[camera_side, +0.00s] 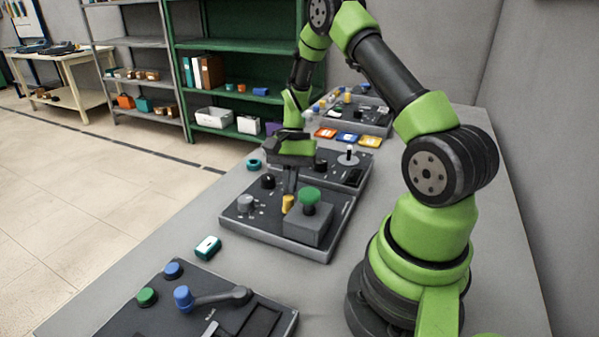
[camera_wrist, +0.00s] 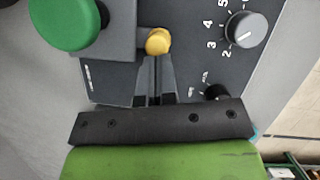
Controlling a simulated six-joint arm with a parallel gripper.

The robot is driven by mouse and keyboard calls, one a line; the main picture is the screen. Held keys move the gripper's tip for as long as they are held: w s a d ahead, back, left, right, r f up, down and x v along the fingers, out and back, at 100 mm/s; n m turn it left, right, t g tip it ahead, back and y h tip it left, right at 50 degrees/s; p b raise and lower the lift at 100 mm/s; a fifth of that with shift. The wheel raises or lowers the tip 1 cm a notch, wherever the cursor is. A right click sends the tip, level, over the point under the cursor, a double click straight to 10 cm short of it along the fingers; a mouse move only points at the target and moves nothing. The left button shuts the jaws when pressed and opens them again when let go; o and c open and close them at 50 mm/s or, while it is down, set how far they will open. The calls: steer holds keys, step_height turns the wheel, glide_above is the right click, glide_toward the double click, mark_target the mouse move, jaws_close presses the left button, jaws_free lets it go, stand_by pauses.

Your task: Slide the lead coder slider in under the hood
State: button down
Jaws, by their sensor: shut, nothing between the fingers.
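A small yellow knob (camera_side: 288,203), which looks like the lead coder slider, stands on the dark panel (camera_side: 262,220) right beside a grey box (camera_side: 312,231). The box looks like the hood and carries a large green button (camera_side: 309,195) on top. In the wrist view the yellow knob (camera_wrist: 158,42) is at the edge of the grey box (camera_wrist: 121,32), with the green button (camera_wrist: 65,22) to the left. My gripper (camera_side: 290,192) is shut and empty, pointing down. Its fingertips (camera_wrist: 156,62) are close behind the knob; I cannot tell if they touch it.
A grey numbered dial (camera_wrist: 245,30) and a black knob (camera_wrist: 216,92) share the panel. Another panel with a small lever (camera_side: 348,155) lies behind, and one with a blue-knobbed handle (camera_side: 215,299) in front. A teal-and-white block (camera_side: 208,247) lies on the table at left.

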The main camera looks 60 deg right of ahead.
steer(key=shift+a, duration=0.3)
steer(key=shift+w+d, duration=0.1)
steer(key=shift+d, duration=0.5)
steer(key=d, duration=0.2)
steer(key=shift+w+d, duration=0.35)
steer(key=v, duration=1)
